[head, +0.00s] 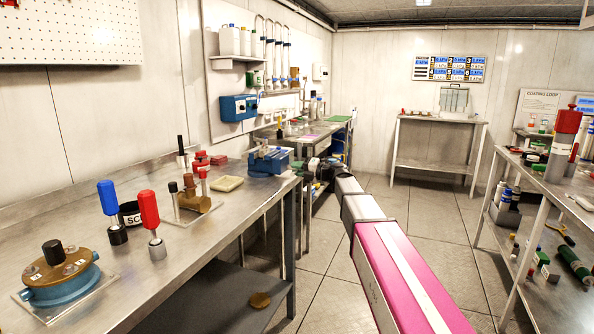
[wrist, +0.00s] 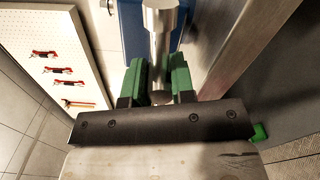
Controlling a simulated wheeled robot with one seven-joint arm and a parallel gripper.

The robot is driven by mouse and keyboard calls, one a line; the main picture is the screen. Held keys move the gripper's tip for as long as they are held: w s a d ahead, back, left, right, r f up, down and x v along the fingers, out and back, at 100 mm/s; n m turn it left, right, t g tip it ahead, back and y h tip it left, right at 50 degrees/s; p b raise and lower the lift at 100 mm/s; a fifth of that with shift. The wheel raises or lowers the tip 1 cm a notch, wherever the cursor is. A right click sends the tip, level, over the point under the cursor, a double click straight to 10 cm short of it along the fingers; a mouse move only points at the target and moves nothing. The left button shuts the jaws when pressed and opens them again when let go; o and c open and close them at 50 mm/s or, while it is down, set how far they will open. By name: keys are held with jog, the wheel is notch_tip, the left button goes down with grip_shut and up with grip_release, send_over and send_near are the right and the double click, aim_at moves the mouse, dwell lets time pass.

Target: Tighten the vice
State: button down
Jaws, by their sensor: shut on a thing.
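The blue vice (head: 268,160) stands at the far right end of the left workbench in the head view. My gripper (head: 314,170) is small and partly hidden by my own arm there, just right of the vice at the bench's end. In the wrist view, my gripper (wrist: 159,82) has its two green fingers either side of the vice's metal handle (wrist: 160,22), shut on it. The vice's blue body (wrist: 132,30) shows behind the handle. How far apart the vice's jaws are cannot be told.
The left workbench (head: 110,300) carries a blue-handled tool (head: 108,200), a red-handled tool (head: 149,210), a brass-and-blue round housing (head: 62,275) and a shallow tray (head: 227,184). A shelf bench (head: 545,215) stands on the right. The floor between is open.

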jog(key=shift+s+f+m, duration=0.1)
jog(key=shift+m, duration=0.2)
jog(key=c, duration=1)
grip_release()
jog(key=shift+o, duration=0.2)
jog(key=v, duration=1.1)
